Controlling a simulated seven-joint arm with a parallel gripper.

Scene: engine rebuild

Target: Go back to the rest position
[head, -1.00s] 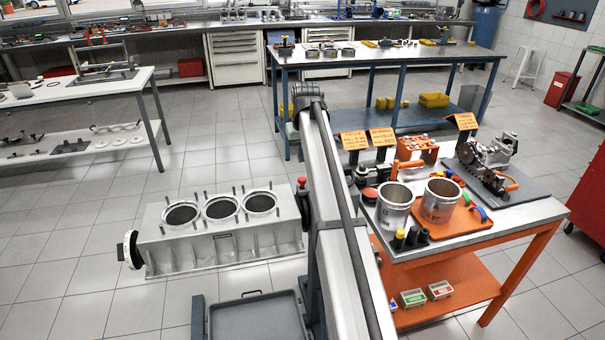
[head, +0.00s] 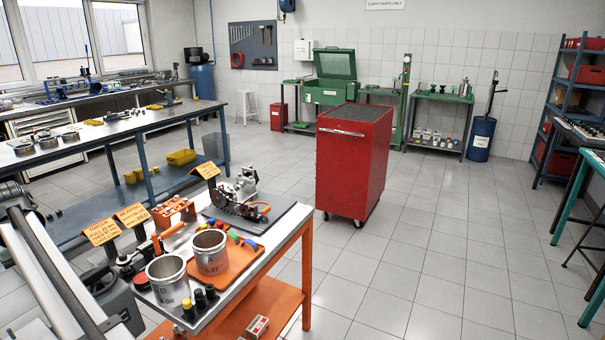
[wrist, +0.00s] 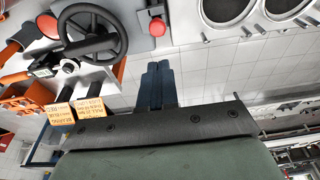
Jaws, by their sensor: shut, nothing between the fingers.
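My gripper (wrist: 160,80) shows in the wrist view, its two dark blue fingers side by side, shut with nothing between them. It hangs over open tiled floor, touching nothing. Beside it at the upper left is a black handwheel (wrist: 87,38), with a red knob (wrist: 157,27) near the top. The engine block (wrist: 240,12) with its round bores shows at the upper right of the wrist view. My gripper cannot be made out in the head view.
In the head view, an orange bench (head: 300,248) holds two metal cylinders (head: 168,283) (head: 210,252) and tools. A red cabinet (head: 352,165) stands in the middle. A blue-legged bench (head: 150,122) is at the left.

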